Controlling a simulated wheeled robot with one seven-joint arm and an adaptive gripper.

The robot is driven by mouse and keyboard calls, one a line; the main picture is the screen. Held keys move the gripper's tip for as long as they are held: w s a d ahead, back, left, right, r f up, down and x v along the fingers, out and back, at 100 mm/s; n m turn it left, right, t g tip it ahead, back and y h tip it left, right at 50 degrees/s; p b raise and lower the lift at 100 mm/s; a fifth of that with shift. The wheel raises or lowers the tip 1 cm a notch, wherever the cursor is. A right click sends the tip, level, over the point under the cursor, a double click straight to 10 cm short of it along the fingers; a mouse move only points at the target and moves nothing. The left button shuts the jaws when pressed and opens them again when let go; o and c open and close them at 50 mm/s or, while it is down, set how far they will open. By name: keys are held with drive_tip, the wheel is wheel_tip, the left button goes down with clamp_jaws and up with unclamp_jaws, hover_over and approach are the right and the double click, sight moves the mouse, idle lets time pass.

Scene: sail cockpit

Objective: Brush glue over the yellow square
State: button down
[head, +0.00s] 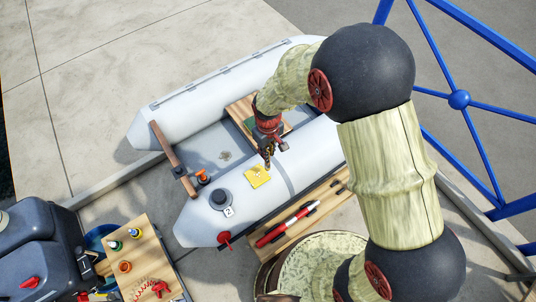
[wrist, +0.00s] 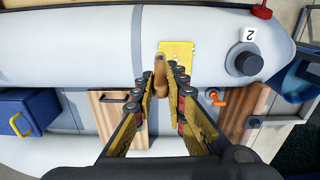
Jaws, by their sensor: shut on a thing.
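The yellow square (head: 257,177) lies on the grey inflatable boat's near tube (head: 300,160). In the wrist view the yellow square (wrist: 178,47) is just beyond my fingertips, its lower part hidden by them. My gripper (head: 268,157) is above the tube, close to the square's upper right edge in the head view. In the wrist view my gripper (wrist: 160,75) is shut on a slim tan-brown handle (wrist: 160,68), seemingly the brush. Its bristles are hidden, so I cannot tell whether they touch the square.
A black valve (head: 219,197) and a "2" tag sit beside the square. A wooden bench (head: 142,262) with small pots stands at lower left. A blue box (wrist: 28,112) shows in the wrist view.

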drive_tip(key=shift+r+p, duration=0.75)
drive_tip(key=shift+r, duration=0.75)
drive_tip(key=shift+f, duration=0.1)
